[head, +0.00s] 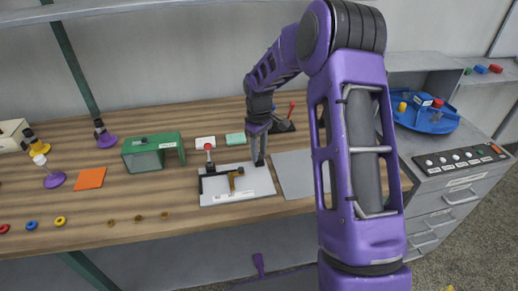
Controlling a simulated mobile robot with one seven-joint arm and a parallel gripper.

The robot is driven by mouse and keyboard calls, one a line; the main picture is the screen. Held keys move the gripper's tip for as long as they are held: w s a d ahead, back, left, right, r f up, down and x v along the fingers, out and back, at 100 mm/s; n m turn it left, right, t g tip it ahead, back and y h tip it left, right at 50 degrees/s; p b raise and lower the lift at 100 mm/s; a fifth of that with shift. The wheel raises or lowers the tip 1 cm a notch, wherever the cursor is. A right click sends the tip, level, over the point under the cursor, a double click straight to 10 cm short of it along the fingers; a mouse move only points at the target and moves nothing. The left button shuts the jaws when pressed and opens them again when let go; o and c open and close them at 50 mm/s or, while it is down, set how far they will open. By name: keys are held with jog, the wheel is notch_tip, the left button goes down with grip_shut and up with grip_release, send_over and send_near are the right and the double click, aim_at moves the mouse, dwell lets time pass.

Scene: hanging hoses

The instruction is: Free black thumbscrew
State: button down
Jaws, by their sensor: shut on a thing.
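A white fixture plate (255,190) lies on the wooden bench. My gripper (259,160) points down at the plate's back right corner. Its fingers are shut on a small dark thing, which appears to be the black thumbscrew. The fingers mostly hide it, and I cannot tell whether it is still seated in the fixture.
A grey sheet (295,174) lies right of the plate. A blue tray (425,118) sits on the drawer cabinet. My arm hides part of the bench.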

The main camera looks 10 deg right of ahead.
jog(key=shift+n, duration=0.6)
jog(key=shift+w, duration=0.1)
jog(key=c, duration=0.5)
grip_release()
notch_tip(320, 180, up, 18)
jog(key=shift+f+p, duration=0.25)
jog(key=shift+p, duration=0.55)
